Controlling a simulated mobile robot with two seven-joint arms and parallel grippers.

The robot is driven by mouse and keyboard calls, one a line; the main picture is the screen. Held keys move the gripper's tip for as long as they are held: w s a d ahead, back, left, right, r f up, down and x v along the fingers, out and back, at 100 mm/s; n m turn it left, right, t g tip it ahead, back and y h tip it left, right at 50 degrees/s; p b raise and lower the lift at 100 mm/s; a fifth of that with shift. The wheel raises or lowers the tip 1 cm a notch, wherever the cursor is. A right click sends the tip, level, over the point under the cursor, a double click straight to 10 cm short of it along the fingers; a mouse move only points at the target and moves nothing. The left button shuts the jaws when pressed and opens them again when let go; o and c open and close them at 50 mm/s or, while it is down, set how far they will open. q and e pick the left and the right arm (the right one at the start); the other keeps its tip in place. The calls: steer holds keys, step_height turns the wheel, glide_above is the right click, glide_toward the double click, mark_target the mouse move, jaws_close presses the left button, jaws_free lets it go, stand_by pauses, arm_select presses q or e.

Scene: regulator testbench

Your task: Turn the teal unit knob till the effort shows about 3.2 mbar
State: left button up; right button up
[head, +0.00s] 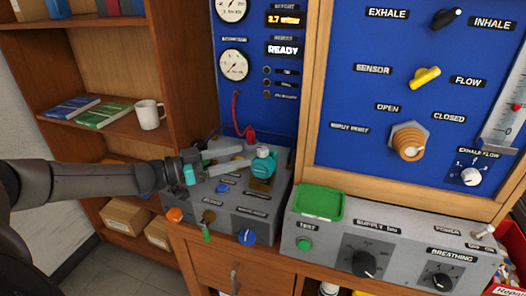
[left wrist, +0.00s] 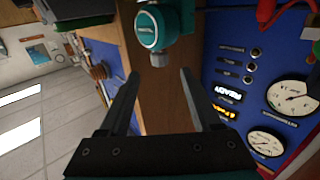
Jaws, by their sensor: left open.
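The teal unit (head: 263,161) with its round knob stands on top of the grey box at the bench's left. It also shows in the left wrist view (left wrist: 163,27), ahead of my fingertips. My left gripper (head: 243,153) reaches in from the left, open, its two fingers pointing at the teal unit. In the left wrist view the fingers (left wrist: 159,74) are spread with nothing between them, short of the knob. The orange effort display (head: 286,19) on the blue panel seems to read 3.7 mbar. My right gripper is not in view.
The grey box (head: 222,226) also carries an orange knob (head: 174,215), a blue knob (head: 248,237) and a key with a green tag (head: 207,233). A red hose (head: 237,108) runs down behind. A green tray (head: 319,201) sits to the right. A white mug (head: 149,115) stands on the shelf.

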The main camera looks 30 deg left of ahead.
mark_target(263, 148)
arm_select(q)
steer(key=x, duration=0.7)
steer(key=shift+w+d+f, duration=0.1)
steer(key=shift+w, duration=0.1)
steer(key=shift+c, duration=0.3)
jaws_close()
